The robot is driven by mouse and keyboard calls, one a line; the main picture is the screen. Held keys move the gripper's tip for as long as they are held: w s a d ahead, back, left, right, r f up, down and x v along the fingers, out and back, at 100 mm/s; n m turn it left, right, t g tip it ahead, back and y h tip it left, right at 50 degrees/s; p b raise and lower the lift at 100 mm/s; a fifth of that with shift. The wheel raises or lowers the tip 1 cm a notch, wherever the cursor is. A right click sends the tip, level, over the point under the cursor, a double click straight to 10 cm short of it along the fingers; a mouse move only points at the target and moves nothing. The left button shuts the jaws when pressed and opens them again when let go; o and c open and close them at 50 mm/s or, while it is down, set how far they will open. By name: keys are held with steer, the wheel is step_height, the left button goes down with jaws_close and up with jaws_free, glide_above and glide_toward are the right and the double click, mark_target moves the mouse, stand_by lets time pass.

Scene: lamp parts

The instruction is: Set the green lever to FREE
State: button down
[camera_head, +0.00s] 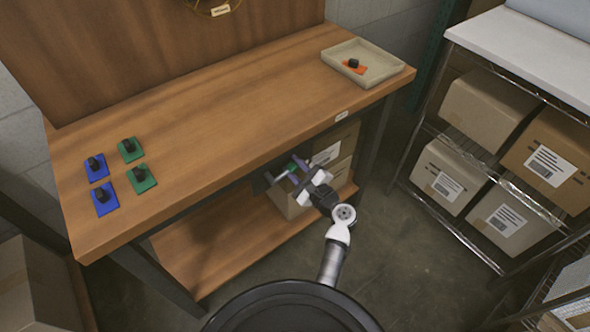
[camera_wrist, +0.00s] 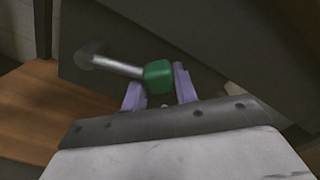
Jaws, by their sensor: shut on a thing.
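The green lever has a green knob (camera_wrist: 158,76) on a silver rod (camera_wrist: 115,65), which runs to a dark panel (camera_wrist: 190,30) in the wrist view. My gripper (camera_wrist: 160,88), with its pale purple fingers, is shut on the green knob, one finger on each side. In the head view my gripper (camera_head: 287,172) is below the front edge of the workbench, and the green knob (camera_head: 293,167) shows partly between its fingers. The FREE marking cannot be read in either view, so I cannot tell the lever's setting.
The workbench top (camera_head: 200,110) carries blue and green plates with black knobs at the left and a beige tray (camera_head: 362,62) with an orange-and-black part. Boxes stand on the shelf below. A wire rack (camera_head: 480,130) with boxes stands at the right. Floor between is clear.

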steer(key=shift+a+r, duration=0.15)
steer(key=shift+r, duration=0.15)
steer(key=c, duration=1.1)
jaws_free()
steer(key=shift+s+f, duration=0.1)
steer(key=shift+s, duration=0.05)
steer(key=shift+s+d, duration=0.25)
steer(key=shift+d, duration=0.1)
steer(key=b+v, duration=0.2)
steer(key=v, duration=1.1)
